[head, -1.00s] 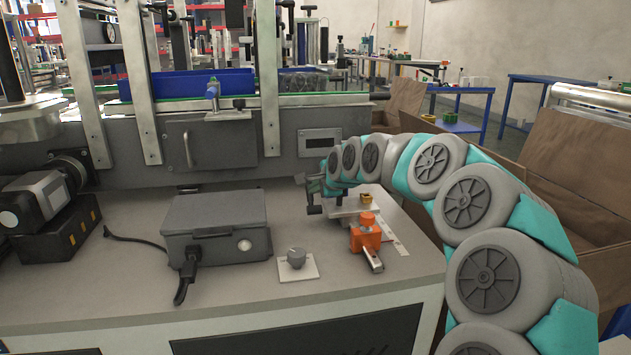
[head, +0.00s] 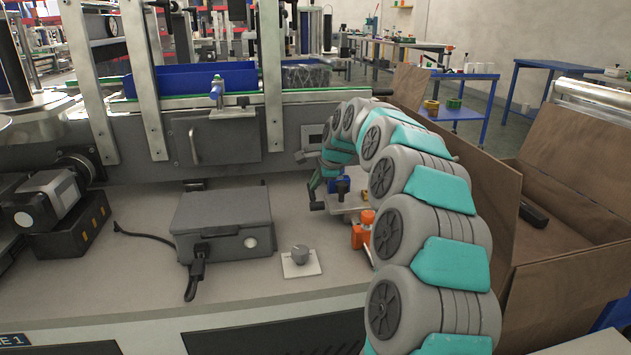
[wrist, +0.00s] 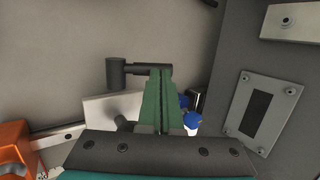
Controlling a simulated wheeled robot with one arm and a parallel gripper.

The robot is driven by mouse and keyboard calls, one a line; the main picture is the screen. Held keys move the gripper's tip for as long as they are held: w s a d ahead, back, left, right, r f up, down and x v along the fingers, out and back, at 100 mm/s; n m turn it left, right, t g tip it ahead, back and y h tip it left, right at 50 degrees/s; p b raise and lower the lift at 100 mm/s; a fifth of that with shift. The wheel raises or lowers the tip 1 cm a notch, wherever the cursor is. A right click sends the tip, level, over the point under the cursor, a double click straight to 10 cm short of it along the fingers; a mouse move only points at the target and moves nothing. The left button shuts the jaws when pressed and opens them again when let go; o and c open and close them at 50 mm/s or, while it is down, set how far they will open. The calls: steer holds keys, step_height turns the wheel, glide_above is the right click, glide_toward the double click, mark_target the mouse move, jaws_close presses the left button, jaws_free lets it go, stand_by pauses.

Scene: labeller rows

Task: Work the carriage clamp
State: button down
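In the wrist view a dark clamp lever (wrist: 143,69) has a thick round handle at its left end, and its thin arm runs right to my fingertips. My gripper (wrist: 160,76) shows two green fingers lying together, apparently shut. The tips are at or over the arm's right end; I cannot tell whether they touch it. In the head view my gripper (head: 316,184) is low over the bench at the carriage, partly hidden by my arm. The lever's dark handle (head: 316,206) shows just below it. A pale plate (wrist: 105,108) and a blue knob (wrist: 192,121) lie beside the fingers.
The machine wall (head: 220,145) rises behind. An open carton (head: 560,200) is at right.

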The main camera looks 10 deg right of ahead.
steer(key=shift+w+f, duration=0.2)
steer(key=shift+w, duration=0.15)
stand_by(0.4)
steer(key=shift+r, duration=0.1)
